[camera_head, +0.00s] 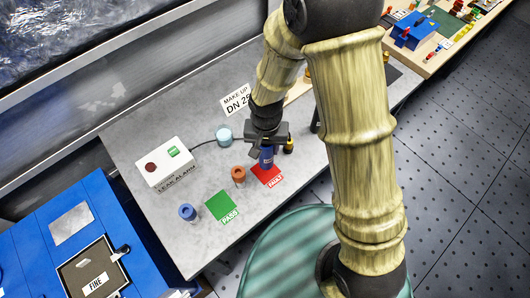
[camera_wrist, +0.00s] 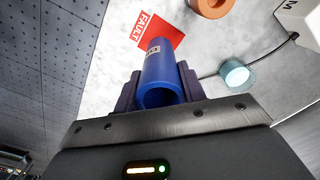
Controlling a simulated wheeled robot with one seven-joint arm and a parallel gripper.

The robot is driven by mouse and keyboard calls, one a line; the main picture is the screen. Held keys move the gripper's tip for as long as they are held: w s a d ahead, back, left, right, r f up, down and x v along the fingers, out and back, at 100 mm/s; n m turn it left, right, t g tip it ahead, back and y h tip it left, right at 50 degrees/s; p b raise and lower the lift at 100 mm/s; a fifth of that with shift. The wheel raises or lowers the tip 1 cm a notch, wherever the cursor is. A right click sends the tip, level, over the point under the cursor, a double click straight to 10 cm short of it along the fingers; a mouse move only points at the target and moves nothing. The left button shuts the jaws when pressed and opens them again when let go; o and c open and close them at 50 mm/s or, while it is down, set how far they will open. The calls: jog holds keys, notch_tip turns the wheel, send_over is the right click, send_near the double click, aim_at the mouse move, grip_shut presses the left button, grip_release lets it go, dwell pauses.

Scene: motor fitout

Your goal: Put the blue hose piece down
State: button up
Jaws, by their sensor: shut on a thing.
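My gripper (camera_head: 267,146) is shut on a blue hose piece (camera_head: 266,158), a short hollow tube with a small pale label. In the wrist view the blue hose piece (camera_wrist: 161,72) sits between the dark fingers (camera_wrist: 158,85), its open end towards the camera. In the head view it is at the far edge of the red FAULT card (camera_head: 268,176). In the wrist view the red FAULT card (camera_wrist: 158,31) lies just beyond it. I cannot tell whether the piece touches the table. A green PASS card (camera_head: 223,206) lies to the left, on the grey table (camera_head: 190,215).
An orange-brown ring piece (camera_head: 238,174) stands between the cards. Another blue piece (camera_head: 187,212) stands left of the PASS card. A light-blue cylinder (camera_head: 224,135) is cabled to the white LEAK ALARM box (camera_head: 166,163).

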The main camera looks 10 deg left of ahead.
jog(key=shift+s+f, duration=0.15)
jog(key=shift+f, duration=0.35)
jog(key=shift+f+p, duration=0.35)
jog(key=shift+f, duration=1.2)
jog(key=shift+f, duration=0.1)
jog(key=shift+f, duration=0.15)
jog(key=o, duration=1)
jog(key=shift+o, duration=0.2)
notch_tip(320, 180, up, 12)
jog(key=b, duration=0.2)
jog(key=shift+r, duration=0.25)
